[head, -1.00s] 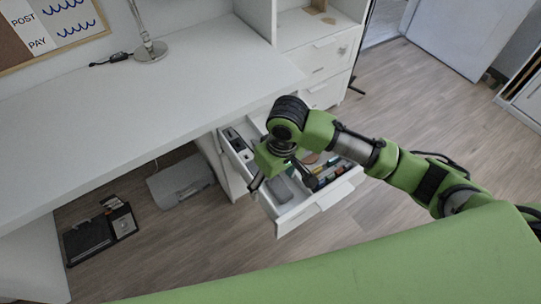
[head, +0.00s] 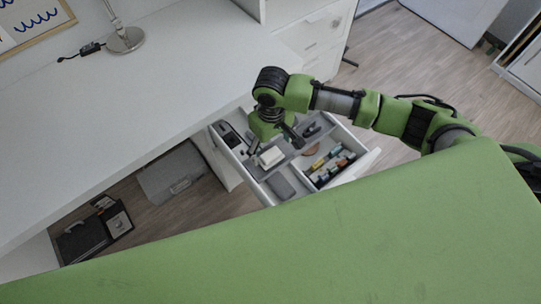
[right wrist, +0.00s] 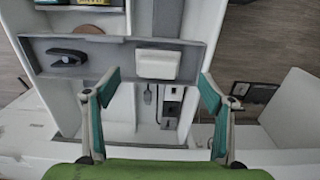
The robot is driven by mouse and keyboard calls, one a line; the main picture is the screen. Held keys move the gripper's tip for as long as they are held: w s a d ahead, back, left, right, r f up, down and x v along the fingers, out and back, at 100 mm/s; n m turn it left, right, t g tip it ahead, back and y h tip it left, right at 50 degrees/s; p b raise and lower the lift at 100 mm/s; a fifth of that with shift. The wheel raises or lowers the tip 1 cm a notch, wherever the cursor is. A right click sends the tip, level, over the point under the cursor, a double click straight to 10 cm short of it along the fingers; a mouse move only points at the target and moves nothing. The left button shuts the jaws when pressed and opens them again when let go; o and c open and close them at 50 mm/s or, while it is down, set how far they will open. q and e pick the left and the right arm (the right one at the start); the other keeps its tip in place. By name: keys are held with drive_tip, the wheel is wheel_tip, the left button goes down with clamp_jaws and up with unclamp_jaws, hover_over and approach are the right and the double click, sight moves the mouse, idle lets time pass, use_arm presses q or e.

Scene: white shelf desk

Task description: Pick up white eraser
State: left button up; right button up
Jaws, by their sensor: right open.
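The white eraser (head: 271,156) is a small pale block lying on a grey divided tray in the open drawer (head: 283,187). It also shows in the right wrist view (right wrist: 157,64), near the top middle. My right gripper (head: 274,142) is open and empty over the drawer, just behind the eraser in the head view. In the right wrist view its two fingers (right wrist: 160,84) are spread wide, with the eraser beyond and between their tips. My left gripper is not in view.
A dark stapler-like object (right wrist: 68,57) lies in the same grey tray. Coloured items (head: 332,166) fill a compartment on the drawer's right. The white desk top (head: 140,95) borders the drawer on the left. A lamp base (head: 126,40) stands on it.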

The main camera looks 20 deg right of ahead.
sight(271, 154)
drive_tip(key=shift+f, duration=0.55)
drive_tip(key=f, duration=0.4)
drive_tip(key=shift+w+f, duration=0.35)
drive_tip(key=shift+f, duration=0.45)
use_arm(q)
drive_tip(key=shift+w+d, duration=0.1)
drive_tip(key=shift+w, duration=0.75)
use_arm(e)
drive_tip(key=c, duration=1.2)
